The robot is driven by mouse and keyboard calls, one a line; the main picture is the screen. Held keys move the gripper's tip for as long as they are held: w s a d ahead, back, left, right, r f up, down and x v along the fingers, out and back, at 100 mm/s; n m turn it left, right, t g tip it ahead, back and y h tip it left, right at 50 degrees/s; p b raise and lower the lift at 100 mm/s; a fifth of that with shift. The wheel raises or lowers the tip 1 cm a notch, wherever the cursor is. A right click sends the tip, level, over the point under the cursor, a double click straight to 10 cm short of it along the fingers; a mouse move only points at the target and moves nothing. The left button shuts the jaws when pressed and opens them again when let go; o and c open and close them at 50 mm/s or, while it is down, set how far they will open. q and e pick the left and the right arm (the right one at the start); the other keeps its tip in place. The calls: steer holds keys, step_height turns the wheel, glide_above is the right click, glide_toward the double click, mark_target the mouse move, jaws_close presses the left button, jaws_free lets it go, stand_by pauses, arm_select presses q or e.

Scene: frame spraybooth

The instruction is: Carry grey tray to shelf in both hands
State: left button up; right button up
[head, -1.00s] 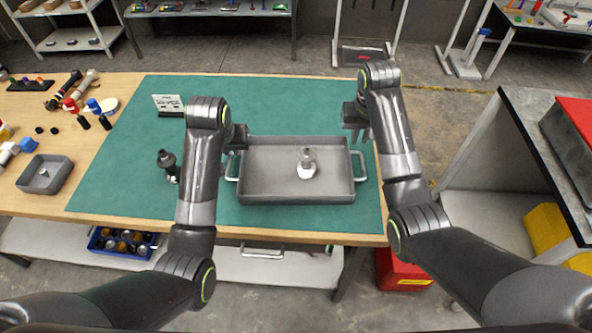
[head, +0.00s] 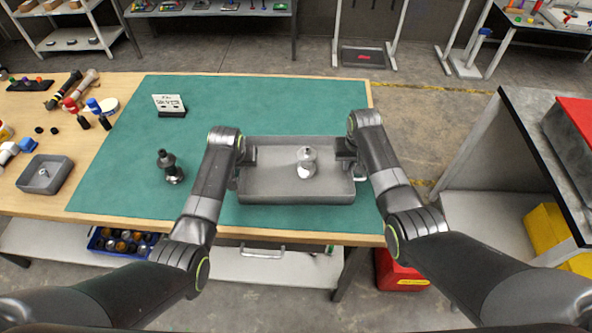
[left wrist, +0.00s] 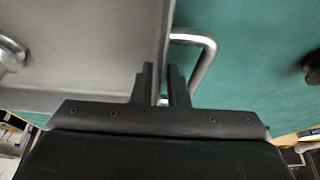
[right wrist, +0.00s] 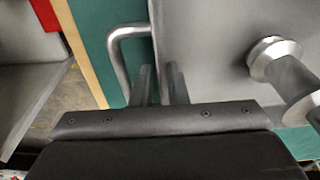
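The grey tray (head: 262,198) lies flat on the green mat with a metal handle on each short side. A metallic piece (head: 307,163) stands inside it. My left gripper (left wrist: 160,70) is at the tray's left end and my right gripper (right wrist: 159,72) at its right end. In each wrist view the two fingers lie either side of the tray's end wall, with a narrow gap between them. The left handle (left wrist: 208,55) and right handle (right wrist: 118,55) show just outside the fingers. Finger contact with the tray is not clear. The destination shelf cannot be identified for sure.
A dark fitting (head: 168,168) and a small sign (head: 170,104) stand left of the tray on the mat. A small grey bin (head: 45,174) and tools lie further left. A dark-topped bench (head: 530,130) stands right, across a floor gap. Shelving (head: 70,42) stands at the back left.

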arm_select(q)
steer(key=shift+f, duration=0.25)
arm_select(e)
steer(key=shift+f, duration=0.25)
arm_select(q)
jaws_close()
arm_select(e)
jaws_close()
arm_select(q)
steer(key=shift+w+r, duration=0.15)
steer(key=shift+r, duration=0.05)
arm_select(e)
steer(key=shift+w+r, duration=0.2)
steer(key=shift+r, duration=0.05)
stand_by(0.7)
